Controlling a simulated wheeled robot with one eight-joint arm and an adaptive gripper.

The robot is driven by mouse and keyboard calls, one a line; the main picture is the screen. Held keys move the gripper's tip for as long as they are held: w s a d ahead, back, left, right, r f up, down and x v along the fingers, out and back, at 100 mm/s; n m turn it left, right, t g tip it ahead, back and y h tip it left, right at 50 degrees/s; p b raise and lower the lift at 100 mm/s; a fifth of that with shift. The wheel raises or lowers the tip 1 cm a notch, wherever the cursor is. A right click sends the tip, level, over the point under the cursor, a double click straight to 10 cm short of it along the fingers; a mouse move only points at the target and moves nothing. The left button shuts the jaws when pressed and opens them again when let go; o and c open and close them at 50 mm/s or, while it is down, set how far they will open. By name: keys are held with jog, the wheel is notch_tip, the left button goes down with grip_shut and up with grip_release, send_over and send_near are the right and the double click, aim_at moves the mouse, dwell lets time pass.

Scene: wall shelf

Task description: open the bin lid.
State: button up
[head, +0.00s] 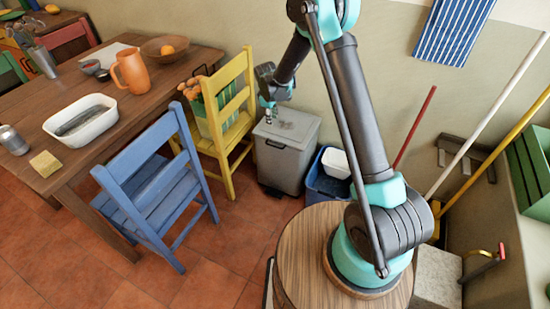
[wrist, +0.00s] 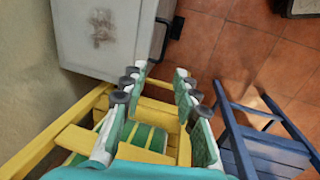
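The grey bin (head: 283,165) stands on the floor against the wall, and its lid (head: 297,125) looks shut. A dark smudge marks the lid top, which also shows at the upper left of the wrist view (wrist: 75,25). A dark bar handle (wrist: 164,42) runs along the lid's edge, and it shows at the bin's front in the head view (head: 275,144). My gripper (head: 268,110) is above the lid's back left part near the yellow chair. In the wrist view my gripper (wrist: 162,82) has its fingers apart with nothing between them, not visibly touching the handle.
A yellow chair (head: 234,107) with a striped crate on it stands close left of the bin. A blue chair (head: 165,175) is nearer. A blue tub (head: 325,186) holding a white container stands right of the bin. Red tiled floor (head: 225,245) is clear in front.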

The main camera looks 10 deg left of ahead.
jog(key=f, duration=0.6)
jog(key=w+f, duration=0.1)
jog(key=f, duration=0.5)
jog(key=w+f, duration=0.1)
jog(key=f, duration=0.5)
jog(key=shift+d+f, duration=0.1)
jog(key=shift+d, duration=0.3)
grip_shut()
